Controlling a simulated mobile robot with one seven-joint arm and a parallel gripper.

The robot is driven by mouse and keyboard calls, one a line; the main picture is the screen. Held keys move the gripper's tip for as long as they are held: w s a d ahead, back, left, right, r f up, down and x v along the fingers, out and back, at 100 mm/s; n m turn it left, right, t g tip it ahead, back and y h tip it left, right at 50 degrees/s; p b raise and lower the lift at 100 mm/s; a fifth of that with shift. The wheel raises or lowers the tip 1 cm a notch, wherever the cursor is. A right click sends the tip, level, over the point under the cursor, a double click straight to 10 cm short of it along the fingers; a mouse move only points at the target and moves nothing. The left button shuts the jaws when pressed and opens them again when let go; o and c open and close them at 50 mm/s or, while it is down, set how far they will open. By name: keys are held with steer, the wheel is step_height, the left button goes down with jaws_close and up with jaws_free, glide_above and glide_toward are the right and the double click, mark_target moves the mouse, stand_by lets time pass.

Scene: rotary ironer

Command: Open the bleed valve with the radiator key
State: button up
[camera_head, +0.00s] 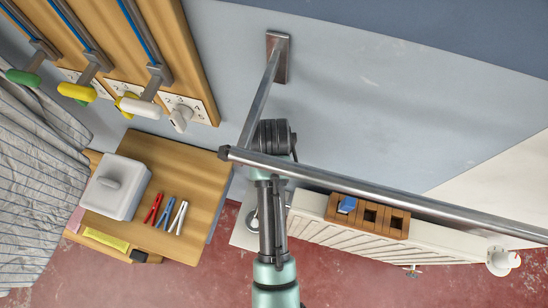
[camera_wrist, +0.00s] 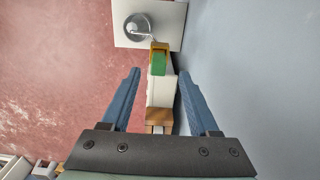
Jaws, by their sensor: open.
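My gripper (camera_wrist: 159,74) is open, its two blue fingers spread apart and pointing toward the radiator's left end. A small block, green with a yellow-brown top (camera_wrist: 158,62), shows between the fingertips, with no visible contact. I cannot tell whether it is the radiator key. A thin bright metal piece shows just beyond it. I cannot clearly identify the bleed valve. My arm hides the radiator's left end and my fingers in the head view.
A metal rail (camera_head: 380,190) crosses near my arm. A wooden holder (camera_head: 395,229) with a blue item (camera_head: 347,205) sits on the radiator. A round metal fitting (camera_wrist: 137,27) lies on a white plate. A wooden table (camera_head: 195,175) holds pegs and a white box.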

steer(key=f, duration=0.6)
steer(key=shift+s+f, duration=0.2)
steer(key=shift+f, duration=0.1)
steer(key=shift+c, duration=0.3)
jaws_close()
steer(key=shift+r+m+p, duration=0.1)
steer(key=shift+m+p, duration=0.4)
steer(key=shift+m, duration=0.5)
steer(key=shift+m+p, duration=0.3)
steer(key=shift+m, duration=0.7)
steer(key=shift+o, duration=0.3)
jaws_free()
